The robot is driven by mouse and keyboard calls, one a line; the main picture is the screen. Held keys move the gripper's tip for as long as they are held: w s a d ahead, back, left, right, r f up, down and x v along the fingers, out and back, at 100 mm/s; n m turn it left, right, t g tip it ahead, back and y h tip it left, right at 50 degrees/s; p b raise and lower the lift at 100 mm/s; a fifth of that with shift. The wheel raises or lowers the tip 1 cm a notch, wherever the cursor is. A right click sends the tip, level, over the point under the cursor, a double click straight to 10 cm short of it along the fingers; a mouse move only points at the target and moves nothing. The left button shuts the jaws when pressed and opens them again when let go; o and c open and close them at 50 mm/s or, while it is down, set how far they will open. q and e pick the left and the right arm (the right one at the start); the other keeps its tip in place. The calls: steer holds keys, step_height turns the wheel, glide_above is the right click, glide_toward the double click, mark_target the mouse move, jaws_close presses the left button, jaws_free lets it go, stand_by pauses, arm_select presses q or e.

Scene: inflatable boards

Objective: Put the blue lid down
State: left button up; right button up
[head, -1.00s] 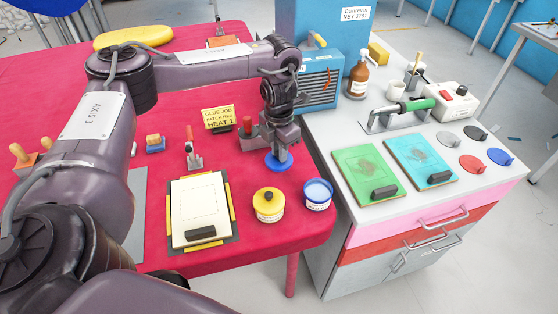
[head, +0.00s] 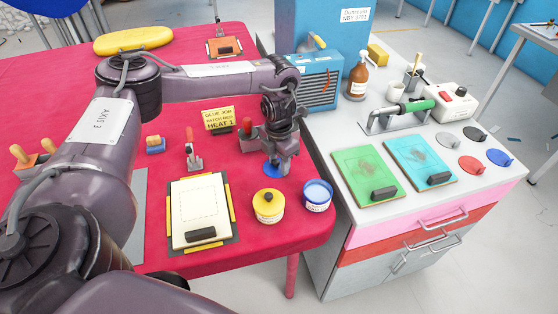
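The blue lid (head: 269,171) lies flat on the red table, just behind the two tubs. My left gripper (head: 280,168) is directly over it, pointing down, with its fingers apart around the lid's raised grip. The fingers hide the right part of the lid. The open tub with blue contents (head: 317,197) stands to the front right of the lid. My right gripper is out of view.
A yellow-lidded tub (head: 268,206) stands close in front of the lid. A yellow sign (head: 218,118) and a dark holder with a red part (head: 251,140) stand behind it. A clamped white board (head: 200,208) lies to the left. The grey cabinet (head: 330,176) adjoins on the right.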

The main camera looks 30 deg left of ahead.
mark_target(279, 164)
arm_select(q)
steer(key=shift+r, duration=0.1)
step_height(279, 164, up, 5)
steer(key=shift+w+r+b, duration=0.1)
steer(key=shift+r+b, duration=0.05)
steer(key=shift+b, duration=0.25)
step_height(279, 164, up, 7)
steer(key=p, duration=0.2)
steer(key=shift+p, duration=0.3)
